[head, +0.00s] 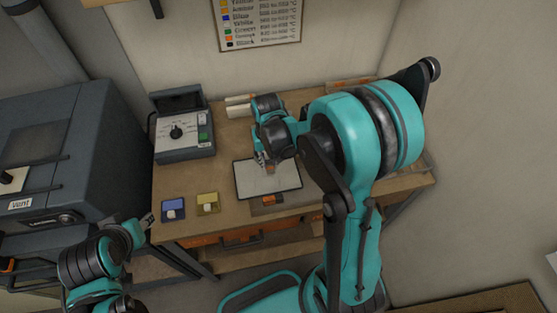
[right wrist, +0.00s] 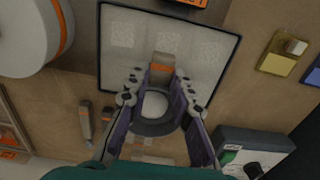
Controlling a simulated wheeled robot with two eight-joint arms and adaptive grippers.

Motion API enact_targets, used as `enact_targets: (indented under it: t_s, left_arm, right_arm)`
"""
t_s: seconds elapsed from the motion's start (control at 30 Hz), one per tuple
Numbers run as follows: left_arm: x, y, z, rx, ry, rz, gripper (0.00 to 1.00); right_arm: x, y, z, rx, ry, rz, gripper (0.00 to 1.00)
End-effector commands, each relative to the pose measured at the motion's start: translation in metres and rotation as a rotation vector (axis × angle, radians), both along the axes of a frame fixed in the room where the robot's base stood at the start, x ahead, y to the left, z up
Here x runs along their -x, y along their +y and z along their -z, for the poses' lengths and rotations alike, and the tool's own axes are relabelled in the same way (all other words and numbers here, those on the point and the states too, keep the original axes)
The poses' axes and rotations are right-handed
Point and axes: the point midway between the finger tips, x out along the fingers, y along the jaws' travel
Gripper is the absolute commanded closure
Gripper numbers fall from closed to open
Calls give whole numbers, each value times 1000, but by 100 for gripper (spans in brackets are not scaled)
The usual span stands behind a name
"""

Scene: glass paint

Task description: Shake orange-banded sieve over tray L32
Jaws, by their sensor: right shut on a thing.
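My right gripper (head: 264,160) is over the tray (head: 250,192), a pale panel in a thin dark frame on the bench. In the right wrist view its purple-padded fingers (right wrist: 163,78) are shut on the sieve. The sieve's tan-grey part with an orange band (right wrist: 162,62) shows between the fingertips, over the tray (right wrist: 115,45). A white round surface in a dark ring (right wrist: 154,104) lies between the fingers. Faint paler squares show on the panel. I cannot read the tray's label. My left gripper (head: 146,221) is at the bench's front left corner; its fingers are unclear.
Blue (head: 173,209) and yellow (head: 208,203) square pads with white knobs sit left of the tray. A grey control box (head: 184,135) stands at the back left. A dark grey oven-like unit (head: 60,150) stands left of the bench. A colour chart (head: 258,22) hangs on the wall.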

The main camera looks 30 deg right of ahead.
Motion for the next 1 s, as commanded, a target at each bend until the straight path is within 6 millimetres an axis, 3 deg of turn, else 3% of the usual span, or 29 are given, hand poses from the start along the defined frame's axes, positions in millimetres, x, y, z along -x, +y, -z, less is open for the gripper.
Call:
enact_targets:
  t_s: [0.87,1.0]
  left_arm:
    - [0,0,9,0,0,0,60]
    - [0,0,10,0,0,0,60]
  right_arm:
    - [-22,91,0,0,0,-4,100]
    - [-19,78,0,0,0,4,100]
